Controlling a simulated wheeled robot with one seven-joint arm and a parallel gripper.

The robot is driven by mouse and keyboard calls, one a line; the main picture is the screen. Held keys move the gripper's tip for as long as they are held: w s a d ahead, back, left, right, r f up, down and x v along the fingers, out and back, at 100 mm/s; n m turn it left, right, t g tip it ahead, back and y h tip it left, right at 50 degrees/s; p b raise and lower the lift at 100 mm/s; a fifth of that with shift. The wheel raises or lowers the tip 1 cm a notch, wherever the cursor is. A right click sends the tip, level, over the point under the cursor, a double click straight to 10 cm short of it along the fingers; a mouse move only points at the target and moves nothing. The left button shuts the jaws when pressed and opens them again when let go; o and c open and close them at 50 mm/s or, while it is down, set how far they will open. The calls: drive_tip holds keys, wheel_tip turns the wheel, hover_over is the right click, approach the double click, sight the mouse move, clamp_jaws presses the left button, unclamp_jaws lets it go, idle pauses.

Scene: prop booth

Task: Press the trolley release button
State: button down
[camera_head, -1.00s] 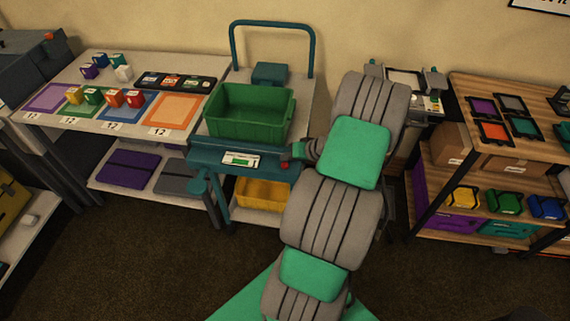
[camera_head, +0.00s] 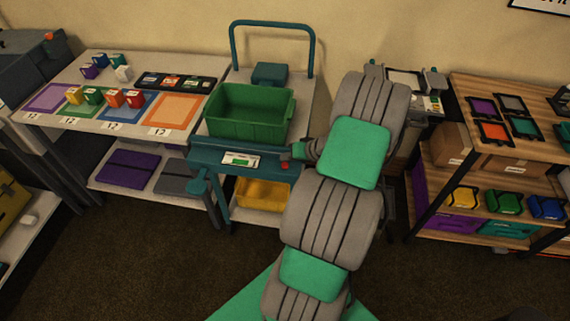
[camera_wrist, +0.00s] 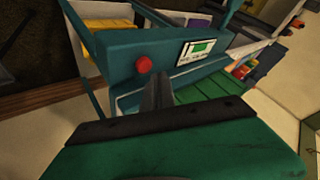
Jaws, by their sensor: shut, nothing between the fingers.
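The teal trolley (camera_head: 215,160) stands against the wall, and its front panel carries a red round button (camera_head: 285,165) and a white label with a green screen (camera_head: 240,159). In the wrist view the red button (camera_wrist: 144,64) sits on the teal panel (camera_wrist: 118,50), left of the label (camera_wrist: 195,52). My gripper (camera_wrist: 158,82) is shut and empty, its dark fingertips just below and right of the button in the picture. I cannot tell how far they are from the panel. In the head view my gripper (camera_head: 298,151) shows small beside the button, partly hidden by my arm.
A green crate (camera_head: 248,115) is on the trolley top and a yellow bin (camera_head: 262,192) on its lower shelf. A wooden shelf unit (camera_head: 510,150) stands right. The floor in front is clear.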

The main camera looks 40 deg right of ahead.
sight(287, 165)
drive_tip(key=shift+f, duration=0.15)
drive_tip(key=shift+f+b, duration=0.25)
drive_tip(key=shift+b, duration=0.2)
drive_tip(key=shift+f+b, duration=0.5)
drive_tip(key=shift+f, duration=0.05)
idle(0.6)
drive_tip(key=shift+r, duration=0.15)
drive_tip(key=shift+r+p, duration=0.55)
drive_tip(key=shift+r, duration=0.25)
drive_tip(key=shift+r+p, duration=1.65)
drive_tip(key=shift+r, duration=0.9)
